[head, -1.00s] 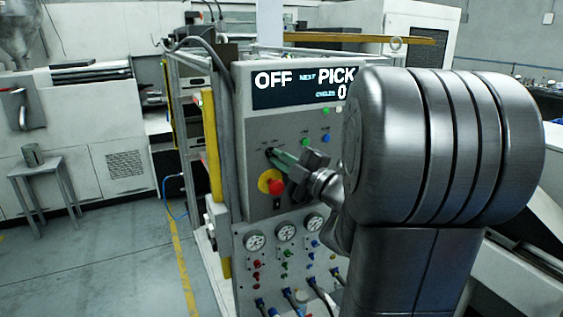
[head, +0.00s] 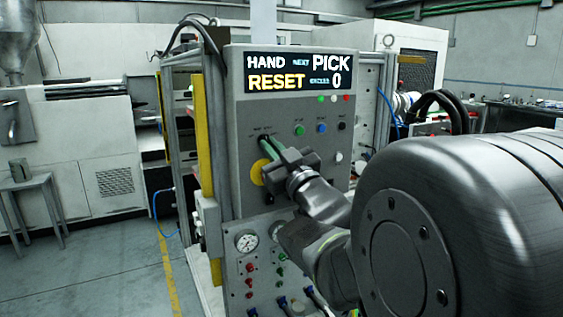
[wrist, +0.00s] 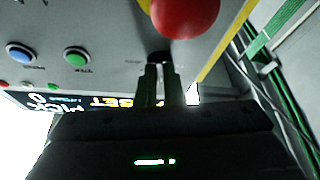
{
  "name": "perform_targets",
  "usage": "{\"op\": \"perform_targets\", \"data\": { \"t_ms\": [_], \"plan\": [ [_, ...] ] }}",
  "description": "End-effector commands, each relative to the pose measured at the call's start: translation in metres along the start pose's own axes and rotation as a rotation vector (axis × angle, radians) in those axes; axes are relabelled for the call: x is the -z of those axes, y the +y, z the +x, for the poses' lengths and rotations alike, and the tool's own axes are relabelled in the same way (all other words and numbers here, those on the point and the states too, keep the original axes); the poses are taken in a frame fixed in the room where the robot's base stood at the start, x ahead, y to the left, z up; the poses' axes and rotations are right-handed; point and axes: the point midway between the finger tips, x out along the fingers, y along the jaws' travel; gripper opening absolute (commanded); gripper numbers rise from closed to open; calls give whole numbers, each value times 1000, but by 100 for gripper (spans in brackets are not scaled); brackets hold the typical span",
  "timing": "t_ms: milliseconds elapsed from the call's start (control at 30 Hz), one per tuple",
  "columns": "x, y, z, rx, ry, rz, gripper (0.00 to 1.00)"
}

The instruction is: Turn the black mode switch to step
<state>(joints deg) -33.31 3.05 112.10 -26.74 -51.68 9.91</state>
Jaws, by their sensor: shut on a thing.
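The black mode switch (head: 263,139) is on the upper left of the grey control panel (head: 240,118), largely hidden by my fingers. In the wrist view the dark switch (wrist: 159,57) shows between the fingertips. My gripper (head: 268,145) is shut on it; its fingers (wrist: 161,72) also show in the wrist view. The display (head: 297,72) above reads HAND, NEXT PICK, RESET and a 0 for cycles. The labels around the switch are too small to read.
A red mushroom button (wrist: 185,14) on a yellow disc (head: 257,172) sits close below the switch. Green (head: 299,129) and blue (head: 321,128) buttons are to the right. Gauges (head: 246,242) and hoses are lower down. A yellow post (head: 203,130) stands left.

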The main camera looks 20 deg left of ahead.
Motion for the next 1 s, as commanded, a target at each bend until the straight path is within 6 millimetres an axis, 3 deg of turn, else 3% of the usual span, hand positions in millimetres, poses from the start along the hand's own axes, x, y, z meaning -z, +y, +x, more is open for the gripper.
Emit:
{"op": "perform_targets", "data": {
  "t_ms": [500,1000],
  "plan": [
    [-2,-7,-1,-170,-1,419,0],
    [0,-7,0,-246,-4,597,0]
  ]
}}
